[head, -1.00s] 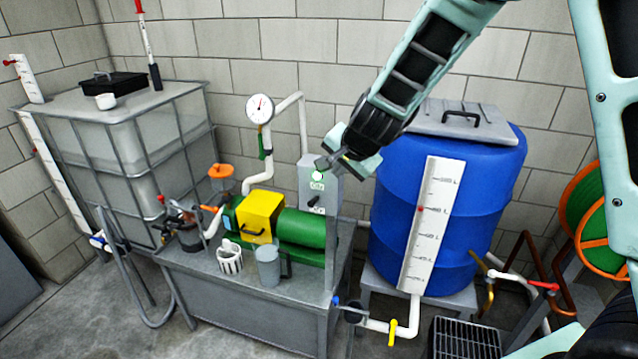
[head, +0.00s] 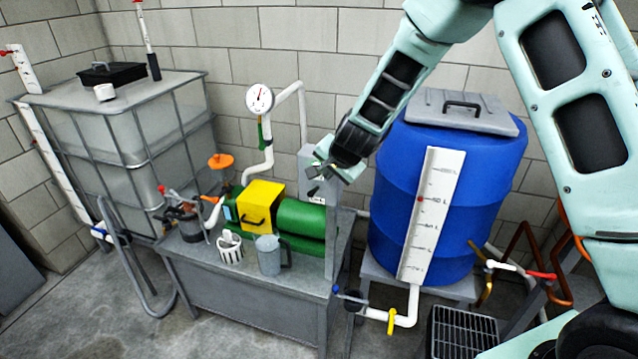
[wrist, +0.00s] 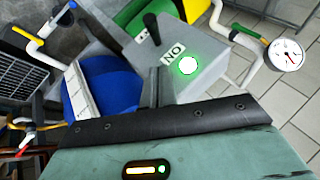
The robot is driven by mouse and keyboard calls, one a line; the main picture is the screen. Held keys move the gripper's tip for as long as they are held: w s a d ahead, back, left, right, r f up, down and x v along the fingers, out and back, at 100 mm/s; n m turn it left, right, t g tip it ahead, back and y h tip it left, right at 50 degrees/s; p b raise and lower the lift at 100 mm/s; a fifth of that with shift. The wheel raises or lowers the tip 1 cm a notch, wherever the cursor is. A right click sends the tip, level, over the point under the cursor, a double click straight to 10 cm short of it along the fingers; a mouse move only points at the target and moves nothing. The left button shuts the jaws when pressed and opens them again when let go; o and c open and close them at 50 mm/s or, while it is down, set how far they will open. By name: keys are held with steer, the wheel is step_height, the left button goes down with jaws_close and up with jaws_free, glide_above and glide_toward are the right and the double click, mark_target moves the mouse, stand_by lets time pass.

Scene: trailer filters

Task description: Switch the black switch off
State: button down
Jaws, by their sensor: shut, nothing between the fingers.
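The black switch (head: 313,188) is a short lever on the front of a grey box (head: 306,160) behind the green pump. In the wrist view the black switch (wrist: 152,32) sticks out from the box, beyond a label reading ON and a lit green lamp (wrist: 188,66). A second label by the lever's base is partly hidden. My gripper (head: 318,171) is in front of the box, just above the lever, and covers the lamp in the head view. Its fingers (wrist: 158,76) are shut and empty, pointing toward the lever with a gap visible in the wrist view.
A yellow guard (head: 262,206) and green pump (head: 302,222) sit on the metal bench left of and below the box. A blue barrel (head: 385,215) stands close on the right. A white pipe with a gauge (head: 259,98) rises at left. A metal post stands beside the box.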

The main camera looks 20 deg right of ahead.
mark_target(315, 190)
steer(key=shift+w+a+f+p, duration=0.15)
steer(key=shift+a+f+p, duration=0.2)
steer(key=shift+f, duration=0.3)
steer(key=shift+w+a+f+p, duration=0.1)
steer(key=shift+w+a+f, duration=0.05)
steer(key=shift+a+f, duration=0.4)
steer(key=shift+w+a+f+p, duration=0.15)
steer(key=shift+a+f+p, duration=0.15)
steer(key=shift+f, duration=0.4)
steer(key=shift+a, duration=0.1)
steer(key=shift+s+f+b, duration=0.15)
steer(key=shift+f+b, duration=0.05)
steer(key=shift+b, duration=0.75)
steer(key=shift+a+f+t+b, duration=0.1)
steer(key=shift+f+t+b, duration=0.05)
steer(key=shift+t+b, duration=0.25)
steer(key=t+h+b, duration=0.1)
steer(key=b, duration=0.2)
steer(key=f+n+t+b, duration=0.1)
steer(key=b, duration=0.3)
steer(key=s+f+t+h+b, duration=0.1)
steer(key=b, duration=0.2)
steer(key=shift+s+a+t+h, duration=0.1)
steer(key=shift+a+t+h, duration=0.2)
steer(key=shift+a+t, duration=0.1)
steer(key=shift+r+p, duration=0.4)
steer(key=shift+r, duration=0.35)
